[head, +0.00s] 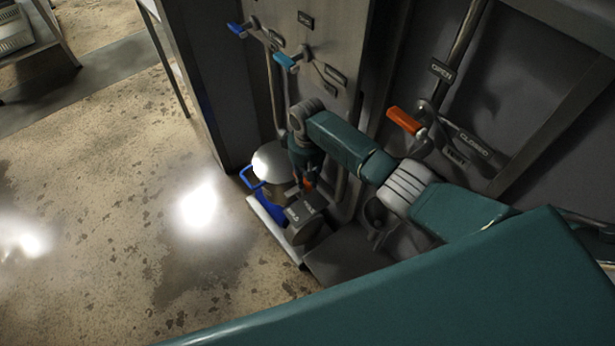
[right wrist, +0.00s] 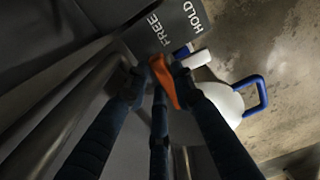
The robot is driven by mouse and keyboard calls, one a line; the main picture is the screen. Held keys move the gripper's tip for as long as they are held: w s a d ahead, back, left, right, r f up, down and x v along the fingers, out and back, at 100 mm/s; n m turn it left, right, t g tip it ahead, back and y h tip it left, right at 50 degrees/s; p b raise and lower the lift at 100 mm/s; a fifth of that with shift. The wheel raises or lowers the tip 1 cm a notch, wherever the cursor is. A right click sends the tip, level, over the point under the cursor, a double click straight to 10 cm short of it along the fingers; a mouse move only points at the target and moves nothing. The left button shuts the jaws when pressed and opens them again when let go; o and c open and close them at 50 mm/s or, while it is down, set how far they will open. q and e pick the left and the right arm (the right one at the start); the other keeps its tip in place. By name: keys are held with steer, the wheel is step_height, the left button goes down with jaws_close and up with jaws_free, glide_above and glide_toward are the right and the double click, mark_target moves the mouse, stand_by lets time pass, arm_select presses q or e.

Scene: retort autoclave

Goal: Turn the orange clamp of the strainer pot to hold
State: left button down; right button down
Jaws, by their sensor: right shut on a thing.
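The orange clamp (right wrist: 165,80) shows between my right gripper's fingers (right wrist: 158,88) in the right wrist view. The gripper is shut on it, and the dark fingers hide part of it. The clamp lies close to the FREE end of a dark label plate (right wrist: 182,28) marked FREE and HOLD. In the head view a bit of orange (head: 308,184) shows below my right gripper (head: 306,176). The strainer pot (head: 272,162) has a pale dome and a blue handle and stands beside the gripper. My left gripper is not in view.
An orange lever (head: 405,121) by OPEN, CLOSED and VENT labels is on the machine at right. Two blue-handled levers, one lower (head: 285,61), are on the upper panel. Vertical pipes run close behind my gripper. The floor (head: 130,210) at left is clear.

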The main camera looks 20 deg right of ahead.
steer(key=m+p, duration=0.2)
steer(key=m, duration=0.1)
steer(key=shift+s+a+r, duration=0.15)
steer(key=shift+s+a, duration=0.05)
steer(key=shift+a, duration=0.1)
steer(key=m, duration=0.1)
steer(key=m+p, duration=0.1)
steer(key=m, duration=0.1)
steer(key=m+p, duration=0.1)
steer(key=shift+a+m, duration=0.3)
steer(key=m, duration=0.3)
steer(key=a+m, duration=0.1)
steer(key=m, duration=0.5)
steer(key=shift+w+a+f+m+p, duration=0.15)
steer(key=shift+w+f+m+p, duration=0.1)
steer(key=shift+m+p, duration=0.15)
steer(key=c, duration=1.4)
jaws_free()
steer(key=shift+w, duration=0.1)
steer(key=shift+c, duration=0.2)
steer(key=shift+r, duration=0.15)
